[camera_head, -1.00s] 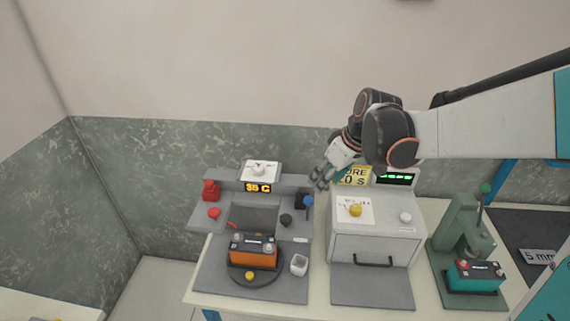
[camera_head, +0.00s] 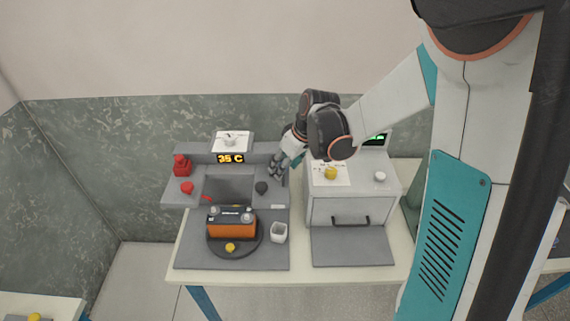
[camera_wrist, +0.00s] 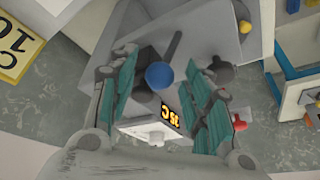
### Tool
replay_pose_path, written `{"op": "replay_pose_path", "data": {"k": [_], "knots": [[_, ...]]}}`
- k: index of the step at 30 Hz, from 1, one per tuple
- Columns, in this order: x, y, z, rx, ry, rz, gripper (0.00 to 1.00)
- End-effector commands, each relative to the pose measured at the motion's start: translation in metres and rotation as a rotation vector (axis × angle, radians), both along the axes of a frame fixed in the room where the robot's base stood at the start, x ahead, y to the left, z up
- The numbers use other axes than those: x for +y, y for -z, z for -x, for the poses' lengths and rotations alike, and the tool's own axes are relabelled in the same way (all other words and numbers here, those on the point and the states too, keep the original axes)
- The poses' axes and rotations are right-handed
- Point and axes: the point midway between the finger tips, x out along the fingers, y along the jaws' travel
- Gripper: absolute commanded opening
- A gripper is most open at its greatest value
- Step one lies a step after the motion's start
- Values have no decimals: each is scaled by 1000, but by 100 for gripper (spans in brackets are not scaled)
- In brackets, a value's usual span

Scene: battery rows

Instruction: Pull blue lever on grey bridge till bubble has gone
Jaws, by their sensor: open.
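The grey bridge (camera_head: 264,158) stands at the back left of the bench with an orange "35 C" display (camera_head: 230,159). My gripper (camera_head: 278,166) is at its right end and hides the blue lever in the head view. In the wrist view, the lever's round blue knob (camera_wrist: 159,76) on a dark stem lies between the open teal fingers of my gripper (camera_wrist: 160,92). I cannot tell whether either finger touches it. A white plate (camera_head: 232,141) with a small fitting sits on top of the bridge. No bubble can be made out.
An orange battery (camera_head: 232,228) sits on a dark turntable before the bridge. Red knobs (camera_head: 187,187), a black knob (camera_head: 261,187) and a white cup (camera_head: 279,232) are close by. A grey box with a handle (camera_head: 350,219) stands just right of my gripper.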

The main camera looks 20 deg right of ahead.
Motion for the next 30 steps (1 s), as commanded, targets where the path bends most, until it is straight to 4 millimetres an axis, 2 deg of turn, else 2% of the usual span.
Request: {"op": "replay_pose_path", "data": {"k": [2, 8, 9, 20, 30], "knots": [[0, 0, 0, 0, 0, 0, 46], [0, 0, 0, 0, 0, 0, 2], [0, 0, 0, 0, 0, 0, 0], [1, 0, 4, -40, 0, 13, 0], [7, 1, 21, -255, -2, 84, 0]]}}
